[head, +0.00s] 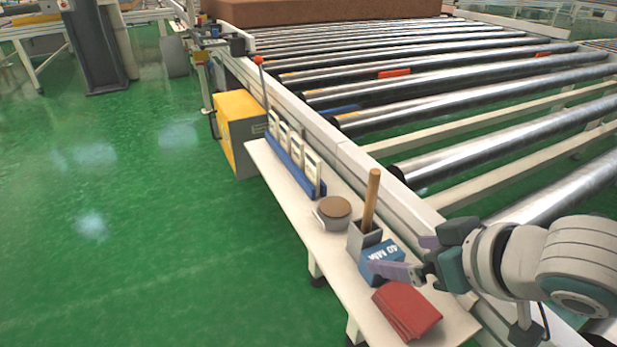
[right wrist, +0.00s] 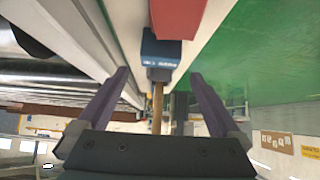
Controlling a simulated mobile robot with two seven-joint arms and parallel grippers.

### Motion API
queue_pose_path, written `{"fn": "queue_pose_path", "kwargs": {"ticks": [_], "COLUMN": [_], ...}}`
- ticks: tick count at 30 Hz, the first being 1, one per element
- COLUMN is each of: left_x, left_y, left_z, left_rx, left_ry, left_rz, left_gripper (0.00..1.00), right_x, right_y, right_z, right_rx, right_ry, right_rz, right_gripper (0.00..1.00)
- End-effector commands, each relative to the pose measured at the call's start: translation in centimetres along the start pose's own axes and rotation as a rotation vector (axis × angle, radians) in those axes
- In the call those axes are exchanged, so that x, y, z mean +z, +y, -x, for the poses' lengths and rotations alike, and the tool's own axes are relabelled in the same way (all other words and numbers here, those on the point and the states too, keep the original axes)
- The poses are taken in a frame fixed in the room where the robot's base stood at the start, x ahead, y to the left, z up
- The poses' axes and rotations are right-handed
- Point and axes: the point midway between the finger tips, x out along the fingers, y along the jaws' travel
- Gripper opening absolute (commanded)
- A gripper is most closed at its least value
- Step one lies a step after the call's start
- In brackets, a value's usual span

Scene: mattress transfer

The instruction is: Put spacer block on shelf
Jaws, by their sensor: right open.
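The spacer block is a blue block (head: 381,262) with white lettering, resting on the narrow white shelf (head: 283,205) along the conveyor's side. My right gripper (head: 408,256) is open at the block's right side, one purple finger overlapping the block's lower edge in the head view. In the right wrist view the block (right wrist: 161,52) lies ahead of the open fingers (right wrist: 158,76), roughly centred between them, with nothing held. I cannot tell whether a finger touches it. My left gripper is not in view.
A folded red cloth (head: 407,310) lies nearer than the block. Behind the block stand a grey holder (head: 361,238) with an upright wooden handle (head: 371,200) and a round tape-like item (head: 334,209). The roller conveyor (head: 450,120) is at right.

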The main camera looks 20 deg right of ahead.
Motion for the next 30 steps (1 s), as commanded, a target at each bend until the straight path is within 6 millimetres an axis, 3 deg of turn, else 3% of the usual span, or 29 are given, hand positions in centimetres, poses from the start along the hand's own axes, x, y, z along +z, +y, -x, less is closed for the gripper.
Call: {"fn": "queue_pose_path", "kwargs": {"ticks": [13,23,30], "left_x": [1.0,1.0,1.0], "left_y": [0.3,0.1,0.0], "left_z": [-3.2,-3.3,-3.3], "left_rx": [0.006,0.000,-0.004], "left_ry": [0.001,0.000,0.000], "left_rz": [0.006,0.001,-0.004], "left_gripper": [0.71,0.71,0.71], "right_x": [0.4,0.2,0.2], "right_y": [0.0,-0.1,-0.1], "right_z": [-6.0,-6.6,-6.6], "right_rx": [-0.002,-0.003,-0.003], "right_ry": [0.000,-0.002,-0.002], "right_rz": [-0.002,-0.002,-0.002], "right_gripper": [1.00,1.00,0.73]}}
